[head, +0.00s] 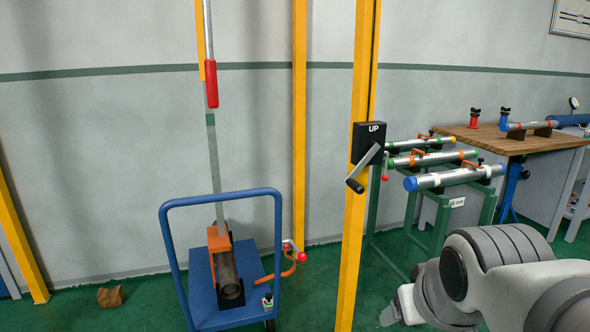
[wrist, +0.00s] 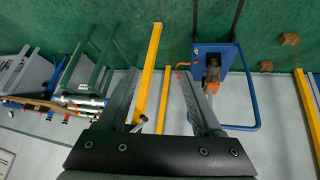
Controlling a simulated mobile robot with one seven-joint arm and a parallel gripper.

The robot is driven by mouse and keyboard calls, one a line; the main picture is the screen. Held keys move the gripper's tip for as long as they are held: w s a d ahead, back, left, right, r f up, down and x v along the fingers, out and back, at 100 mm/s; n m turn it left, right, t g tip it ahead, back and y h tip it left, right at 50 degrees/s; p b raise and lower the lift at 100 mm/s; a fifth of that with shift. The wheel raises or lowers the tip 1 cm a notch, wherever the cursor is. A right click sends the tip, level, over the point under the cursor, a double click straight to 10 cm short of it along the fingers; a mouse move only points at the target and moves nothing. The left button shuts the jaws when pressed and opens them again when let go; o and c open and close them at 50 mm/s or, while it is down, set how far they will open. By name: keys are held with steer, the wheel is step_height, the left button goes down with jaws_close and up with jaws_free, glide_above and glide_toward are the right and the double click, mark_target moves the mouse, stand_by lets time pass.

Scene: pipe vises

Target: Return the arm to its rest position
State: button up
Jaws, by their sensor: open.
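My arm (head: 540,292) comes in at the lower right of the head view, bent, with its pale links in front of the green rack. In the wrist view my gripper (wrist: 160,92) shows as two dark fingers set well apart, with nothing between them but the distant wall and yellow posts. It touches nothing that I can see. In the head view the fingers are not clearly visible; the lower arm is cut off by the frame's bottom edge.
A blue cart (head: 221,192) carries a pipe in an orange vise (head: 219,243). A yellow post (head: 356,225) with a crank box (head: 369,143) stands left of my arm. Pipes (head: 455,177) lie on a green rack beyond it. A wooden workbench (head: 500,141) stands at the back right.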

steer(key=s+a+f+g, duration=0.1)
steer(key=s+a, duration=0.1)
steer(key=s, duration=0.4)
step_height(320, 180, up, 21)
steer(key=p, duration=2.1)
steer(key=shift+w+m+y+p, duration=0.2)
steer(key=shift+m+y+p, duration=0.1)
steer(key=shift+m+y, duration=0.1)
